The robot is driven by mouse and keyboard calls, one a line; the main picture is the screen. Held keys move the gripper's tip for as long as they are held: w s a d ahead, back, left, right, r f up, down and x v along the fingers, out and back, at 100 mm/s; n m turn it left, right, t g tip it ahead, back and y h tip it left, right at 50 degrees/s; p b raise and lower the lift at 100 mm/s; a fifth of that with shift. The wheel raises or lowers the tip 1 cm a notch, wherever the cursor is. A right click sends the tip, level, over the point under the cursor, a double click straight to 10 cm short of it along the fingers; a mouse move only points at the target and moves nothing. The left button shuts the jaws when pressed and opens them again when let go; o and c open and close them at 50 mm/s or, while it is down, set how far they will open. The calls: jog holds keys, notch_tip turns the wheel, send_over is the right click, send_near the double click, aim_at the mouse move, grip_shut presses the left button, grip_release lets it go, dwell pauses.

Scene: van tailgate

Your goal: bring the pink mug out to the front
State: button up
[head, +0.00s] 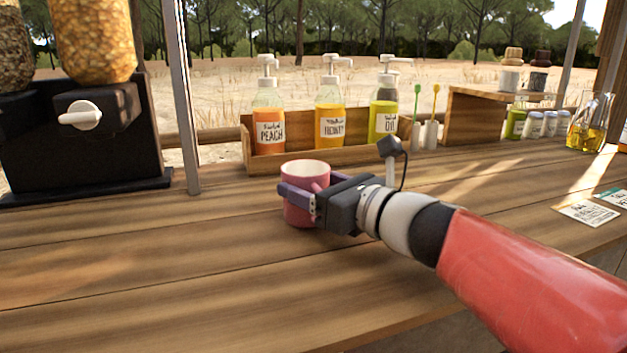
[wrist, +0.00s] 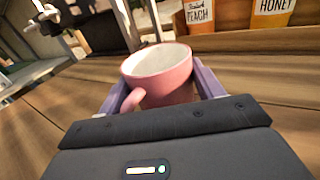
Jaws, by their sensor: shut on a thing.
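The pink mug (head: 306,176) is upright on the wooden counter, in front of the left end of the bottle rack. My gripper (head: 300,197) reaches in from the right and is shut on the mug, with one purple finger across its near side. In the wrist view the mug (wrist: 160,74) sits between the two purple fingers (wrist: 163,92), its handle toward the gripper and to the left. The inside of the mug is white and looks empty. I cannot tell whether the mug's base touches the counter.
A wooden rack (head: 262,162) with peach, honey and oil pump bottles stands just behind the mug. A dark dispenser (head: 80,150) and a metal post (head: 181,100) are at left. Cards (head: 588,212) lie at right. The front of the counter (head: 180,290) is clear.

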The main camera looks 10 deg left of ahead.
jog(key=shift+s+d, duration=0.55)
jog(key=shift+s, duration=0.3)
jog(key=shift+s+d, duration=0.55)
jog(key=shift+s, duration=0.35)
jog(key=shift+s+d, duration=0.55)
jog(key=shift+s, duration=0.3)
jog(key=o, duration=1.1)
